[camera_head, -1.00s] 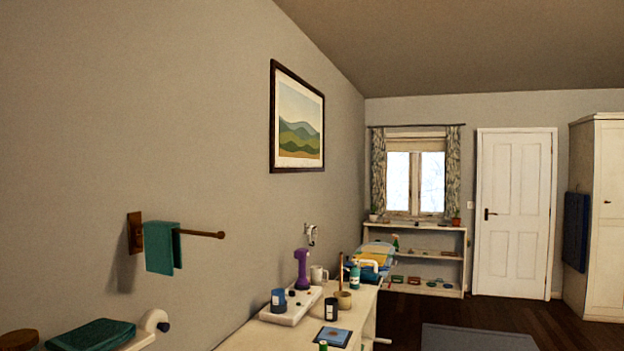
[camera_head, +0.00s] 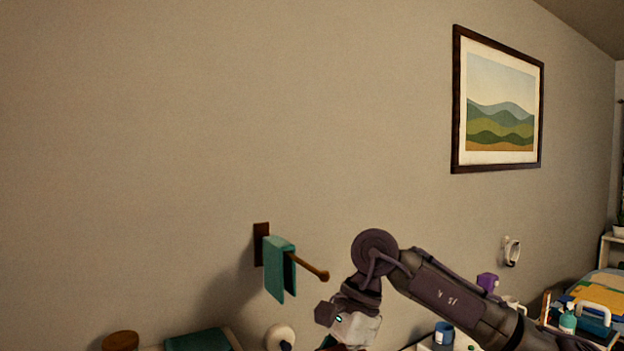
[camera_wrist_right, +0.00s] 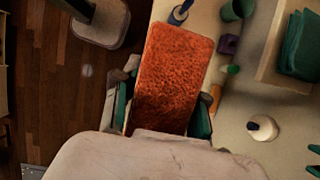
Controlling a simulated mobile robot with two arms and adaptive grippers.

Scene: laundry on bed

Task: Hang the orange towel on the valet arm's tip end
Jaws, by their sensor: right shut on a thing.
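The orange towel (camera_wrist_right: 172,75) fills the middle of the right wrist view. It is folded flat, and its near end lies between the fingers of my right gripper (camera_wrist_right: 165,112), which is shut on it. In the head view my right arm comes in from the right, its wrist low and its gripper mostly cut off by the bottom edge. The valet arm (camera_head: 308,265) is a brown rod sticking out from a wall plate, with a round knob at its tip. A teal towel (camera_head: 277,268) hangs over it near the wall. My right wrist is below and right of the tip. My left gripper is not in view.
A framed picture (camera_head: 500,105) and a white hook (camera_head: 511,251) are on the wall. Below the valet arm are a folded teal cloth (camera_head: 198,341), a round brown lid (camera_head: 121,341) and a white roll-like object (camera_head: 279,337). The rod's outer part is bare.

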